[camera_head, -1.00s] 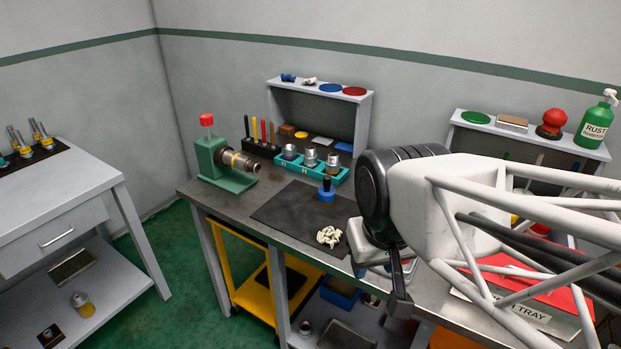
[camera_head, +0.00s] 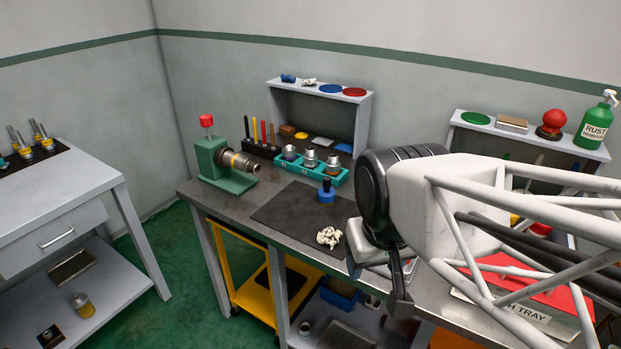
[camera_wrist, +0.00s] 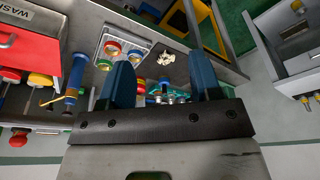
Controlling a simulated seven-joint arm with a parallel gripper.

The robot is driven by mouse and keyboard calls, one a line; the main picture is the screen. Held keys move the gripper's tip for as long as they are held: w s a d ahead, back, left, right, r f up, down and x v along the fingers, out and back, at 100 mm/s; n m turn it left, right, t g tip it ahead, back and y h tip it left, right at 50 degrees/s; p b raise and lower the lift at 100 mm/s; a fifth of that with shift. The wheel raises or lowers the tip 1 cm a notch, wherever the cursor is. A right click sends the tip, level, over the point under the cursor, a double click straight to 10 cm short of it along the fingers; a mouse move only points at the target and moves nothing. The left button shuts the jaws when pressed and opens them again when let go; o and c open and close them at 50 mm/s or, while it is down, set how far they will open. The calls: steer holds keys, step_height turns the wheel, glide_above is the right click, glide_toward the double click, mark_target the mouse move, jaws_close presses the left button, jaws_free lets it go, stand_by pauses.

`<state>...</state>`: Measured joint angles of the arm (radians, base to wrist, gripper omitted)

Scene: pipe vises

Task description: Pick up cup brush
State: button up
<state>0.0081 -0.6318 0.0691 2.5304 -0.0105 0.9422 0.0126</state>
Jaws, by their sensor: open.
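I cannot tell for certain which thing is the cup brush. A round blue piece with a black upright stem (camera_head: 327,190) stands on the dark mat (camera_head: 285,208) and may be it. Three metal, cup-like pieces stand in a teal holder (camera_head: 343,178) behind the mat. My gripper (camera_wrist: 161,72) is open and empty in the wrist view, its two blue fingers wide apart above the bench. In the head view my arm hides most of the gripper, to the right of the mat.
A crumpled white rag (camera_head: 329,237) lies at the mat's front right. A green vise (camera_head: 222,165) holding a pipe stands at the bench's left end. A grey shelf (camera_head: 362,120) stands behind the holder.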

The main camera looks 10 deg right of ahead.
steer(key=w+d+r+n, duration=0.15)
steer(key=w+n, duration=0.45)
steer(key=w, duration=0.8)
steer(key=n+g, duration=0.3)
steer(key=n, duration=1.5)
glide_above(327, 178)
step_height(327, 178, down, 15)
steer(key=shift+s+r, duration=0.1)
steer(key=shift+r, duration=0.1)
steer(key=shift+w+d+f+n, duration=0.1)
steer(key=shift+w+f+n, duration=0.15)
steer(key=shift+w+n, duration=0.05)
steer(key=shift+f, duration=1.3)
steer(key=shift+s+f, duration=0.1)
steer(key=shift+f, duration=2.5)
